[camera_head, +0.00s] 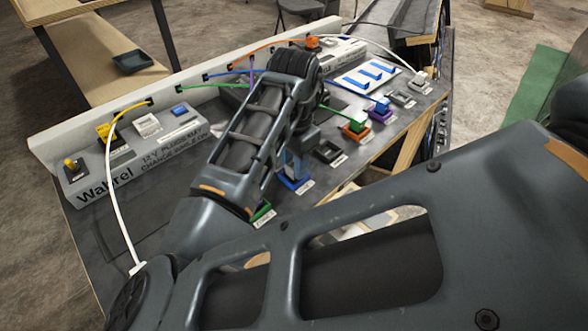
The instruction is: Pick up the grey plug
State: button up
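A pale plug (420,78), white or light grey, stands at the far right end of the row of coloured sockets, with a white cable running to it. A grey socket block (403,98) sits just to its left. I cannot tell for certain which piece is the grey plug. My gripper (303,140) hangs below my wrist over the middle of the console, left of the pale plug and apart from it. My own arm mostly hides its fingers, so whether it is open or holding something does not show.
Orange (356,128), purple (380,112), black (329,153) and blue (293,182) sockets line the console's right edge. A labelled grey box (150,150) with plugs and cables stands left. A white panel with blue bars (364,77) lies behind the sockets. Loose cables cross the back.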

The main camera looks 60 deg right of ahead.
jog(key=c, duration=0.6)
jog(key=shift+o, duration=0.2)
